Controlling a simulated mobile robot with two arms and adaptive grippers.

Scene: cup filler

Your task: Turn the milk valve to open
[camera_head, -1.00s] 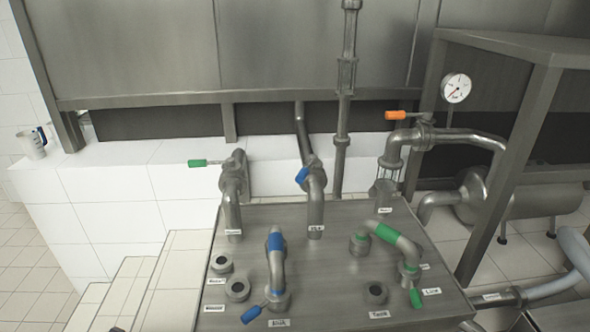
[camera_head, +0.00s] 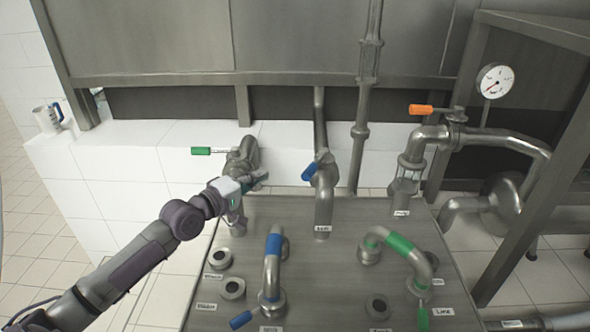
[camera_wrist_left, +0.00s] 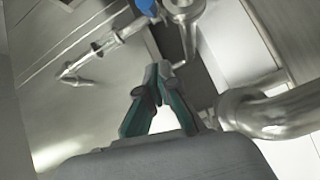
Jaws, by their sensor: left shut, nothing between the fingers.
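A steel pipe valve with a blue handle (camera_head: 309,171) stands at the back middle of the steel panel, above a small label that may read milk. A second valve with a blue handle (camera_head: 241,319) is on the blue-banded pipe (camera_head: 273,245) at the front; its label is too small to read surely. My left gripper (camera_head: 262,179) is shut and empty, just left of the back blue handle and apart from it. Its fingertips meet in the left wrist view (camera_wrist_left: 160,68), with a blue handle (camera_wrist_left: 147,7) at the top edge. My right gripper is not in view.
A green-handled valve (camera_head: 201,151) is behind my left gripper, its pipe partly hidden. A green-banded pipe (camera_head: 398,243), an orange handle (camera_head: 421,110) and a gauge (camera_head: 495,81) are at right. A jug (camera_head: 47,118) stands on the white ledge at far left.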

